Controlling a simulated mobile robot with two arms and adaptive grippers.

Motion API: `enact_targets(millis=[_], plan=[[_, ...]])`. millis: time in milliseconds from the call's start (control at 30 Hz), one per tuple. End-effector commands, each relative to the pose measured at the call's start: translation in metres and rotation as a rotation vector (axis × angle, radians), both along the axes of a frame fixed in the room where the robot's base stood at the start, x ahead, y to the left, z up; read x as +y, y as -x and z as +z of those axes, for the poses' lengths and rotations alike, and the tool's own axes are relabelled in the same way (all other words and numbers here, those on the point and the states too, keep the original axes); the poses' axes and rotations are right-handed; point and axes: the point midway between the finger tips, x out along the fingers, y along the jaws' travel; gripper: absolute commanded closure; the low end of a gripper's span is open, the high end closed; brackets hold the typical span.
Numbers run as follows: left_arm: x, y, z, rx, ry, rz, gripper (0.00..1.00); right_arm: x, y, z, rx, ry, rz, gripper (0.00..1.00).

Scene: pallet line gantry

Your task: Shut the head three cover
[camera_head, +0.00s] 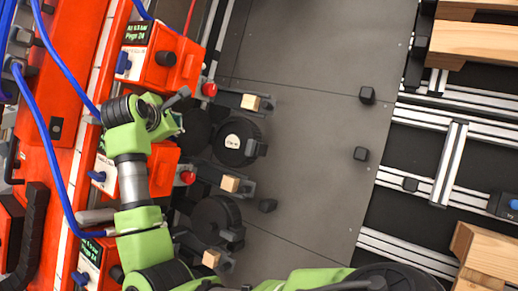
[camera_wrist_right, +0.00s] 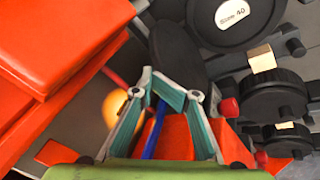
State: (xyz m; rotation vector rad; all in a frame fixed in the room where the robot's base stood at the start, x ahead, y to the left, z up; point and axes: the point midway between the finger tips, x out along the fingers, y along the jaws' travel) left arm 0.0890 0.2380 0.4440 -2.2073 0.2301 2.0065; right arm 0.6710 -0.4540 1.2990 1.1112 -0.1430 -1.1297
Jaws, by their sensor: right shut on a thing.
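My right gripper (camera_head: 178,118) is beside the upper dark disc in the head view. In the wrist view its two fingers (camera_wrist_right: 171,88) stand either side of the near edge of a dark, flat, rounded cover (camera_wrist_right: 178,52) and are shut on it. The cover, probably the dark disc (camera_head: 196,130) in the head view, is partly hidden by the gripper. Beside it is a black round housing (camera_head: 232,150) with a white label, also large in the wrist view (camera_wrist_right: 228,35). No number marks this as head three. My left gripper is not in view.
Orange units (camera_head: 160,58) with small displays line the left, with blue cables (camera_head: 45,130) hanging across them. Red knobs (camera_head: 209,89) and wooden blocks (camera_head: 250,102) stick out near the heads. The dark plate (camera_head: 310,110) is mostly clear. Wooden beams (camera_head: 475,40) lie at right.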

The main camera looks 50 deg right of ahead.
Motion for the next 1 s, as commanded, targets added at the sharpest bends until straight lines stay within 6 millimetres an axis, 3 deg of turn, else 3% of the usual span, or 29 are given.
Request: enact_targets(millis=[33,233,733,1000], plan=[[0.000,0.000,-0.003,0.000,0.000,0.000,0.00,-0.008,0.008,-0.009,0.012,-0.008,-0.019,1.00],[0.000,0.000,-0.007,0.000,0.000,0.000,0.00,-0.008,0.017,-0.008,0.012,-0.008,-0.018,1.00],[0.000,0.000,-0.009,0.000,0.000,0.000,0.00,-0.007,0.021,-0.007,0.011,-0.007,-0.015,1.00],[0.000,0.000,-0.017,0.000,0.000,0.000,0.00,-0.010,0.032,-0.009,0.009,-0.008,-0.015,1.00]])
